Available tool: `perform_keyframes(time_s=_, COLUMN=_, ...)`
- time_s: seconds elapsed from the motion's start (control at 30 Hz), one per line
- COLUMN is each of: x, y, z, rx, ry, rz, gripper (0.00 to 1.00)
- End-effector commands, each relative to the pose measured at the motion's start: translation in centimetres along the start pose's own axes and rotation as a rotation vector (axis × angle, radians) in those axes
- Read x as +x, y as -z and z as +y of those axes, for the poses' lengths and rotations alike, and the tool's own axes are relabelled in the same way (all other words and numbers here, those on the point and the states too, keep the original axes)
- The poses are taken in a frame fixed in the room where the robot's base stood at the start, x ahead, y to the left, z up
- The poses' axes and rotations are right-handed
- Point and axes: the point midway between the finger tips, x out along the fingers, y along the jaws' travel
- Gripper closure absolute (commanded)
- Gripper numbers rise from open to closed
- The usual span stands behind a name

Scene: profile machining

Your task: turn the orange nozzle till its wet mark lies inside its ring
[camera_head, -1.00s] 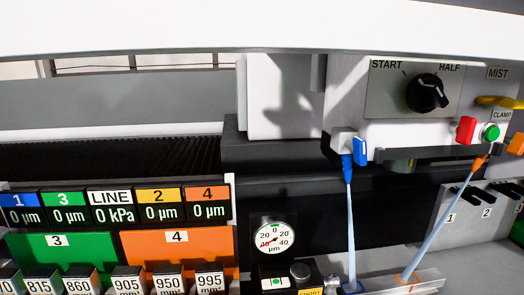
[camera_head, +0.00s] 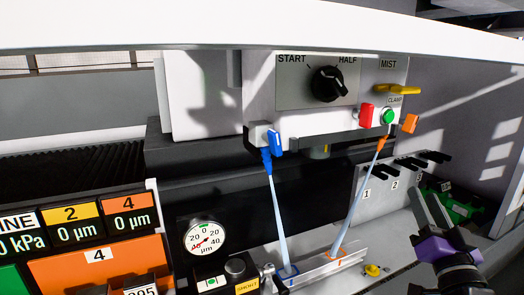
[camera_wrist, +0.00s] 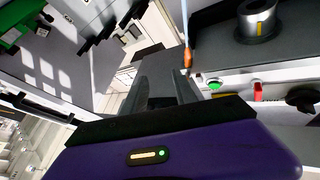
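The orange nozzle (camera_head: 381,143) hangs below the control box, and a pale jet (camera_head: 358,200) runs from it down to the left. The jet meets the light rail at the orange ring (camera_head: 340,256); the wet mark is too small to tell whether it lies inside. The orange nozzle also shows in the wrist view (camera_wrist: 188,58), beyond my fingers. My gripper (camera_head: 429,208), with a purple body, is at lower right in the head view, below and right of the nozzle and apart from it. Its two fingers are apart with nothing between them (camera_wrist: 167,80).
A blue nozzle (camera_head: 267,157) sprays down at a blue ring (camera_head: 288,271) on the left. An orange lever (camera_head: 410,123), red block (camera_head: 366,117) and green button (camera_head: 388,117) sit close above the orange nozzle. Black hooks (camera_head: 410,164) and a green object (camera_head: 455,207) are behind my gripper.

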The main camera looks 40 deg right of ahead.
Motion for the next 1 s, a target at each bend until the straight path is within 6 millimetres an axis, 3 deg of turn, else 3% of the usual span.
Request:
perform_keyframes(time_s=0.03, x=-1.7, y=-2.0, z=-1.0, rx=-0.011, ry=0.007, rz=-0.026, gripper=0.66)
perform_keyframes(time_s=0.1, x=-3.8, y=-3.9, z=-2.2, rx=-0.037, ry=0.019, rz=-0.049, gripper=0.66)
perform_keyframes(time_s=0.4, x=-14.6, y=-10.2, z=-7.7, rx=-0.145, ry=0.143, rz=-0.179, gripper=0.66)
perform_keyframes(time_s=0.7, x=-27.0, y=-13.4, z=-11.7, rx=-0.24, ry=0.357, rz=-0.368, gripper=0.66)
perform_keyframes(time_s=0.9, x=-35.5, y=-14.6, z=-12.1, rx=-0.287, ry=0.514, rz=-0.559, gripper=0.66)
perform_keyframes(time_s=1.0, x=-38.8, y=-14.8, z=-11.6, rx=-0.298, ry=0.572, rz=-0.647, gripper=0.66)
